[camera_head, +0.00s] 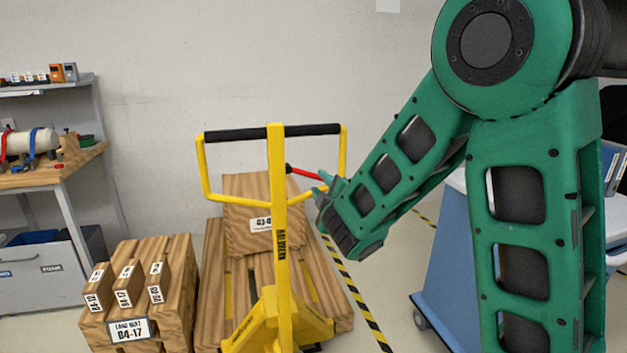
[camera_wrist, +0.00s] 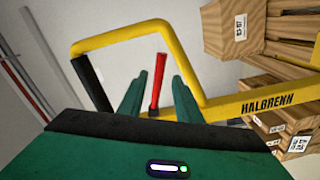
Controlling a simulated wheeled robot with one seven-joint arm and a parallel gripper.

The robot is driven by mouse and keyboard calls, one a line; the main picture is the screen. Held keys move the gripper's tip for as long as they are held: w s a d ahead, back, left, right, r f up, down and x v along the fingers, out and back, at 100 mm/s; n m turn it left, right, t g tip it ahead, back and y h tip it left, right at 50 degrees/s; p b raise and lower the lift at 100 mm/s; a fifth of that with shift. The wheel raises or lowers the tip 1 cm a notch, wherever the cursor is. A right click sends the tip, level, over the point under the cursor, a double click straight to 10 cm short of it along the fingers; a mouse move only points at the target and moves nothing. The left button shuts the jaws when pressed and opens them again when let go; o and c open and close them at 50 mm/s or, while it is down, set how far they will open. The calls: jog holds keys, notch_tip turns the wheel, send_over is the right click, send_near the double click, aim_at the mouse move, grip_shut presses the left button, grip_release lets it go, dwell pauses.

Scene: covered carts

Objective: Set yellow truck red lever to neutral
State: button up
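The yellow pallet truck (camera_head: 277,200) stands upright in the middle of the head view, with a looped handle and a black grip bar. Its red lever (camera_head: 303,172) slants down to the right from the mast, inside the handle loop. My gripper (camera_head: 325,186) is at the right side of the loop, near the lever's outer end. In the wrist view the red lever (camera_wrist: 158,85) shows between the two green fingers of my gripper (camera_wrist: 159,95), with gaps on both sides. The gripper is open. The lever's far end is partly hidden behind the gripper in the head view.
A wooden crate (camera_head: 258,215) sits on a pallet behind the mast. Another pallet with small labelled blocks (camera_head: 128,285) stands at the left. A workbench (camera_head: 62,180) is at the far left, and a blue cart (camera_head: 450,260) stands behind my arm. Striped tape (camera_head: 360,305) marks the floor.

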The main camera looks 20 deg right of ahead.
aim_at(316, 178)
jog(key=w, duration=0.5)
jog(key=shift+w, duration=0.4)
grip_shut()
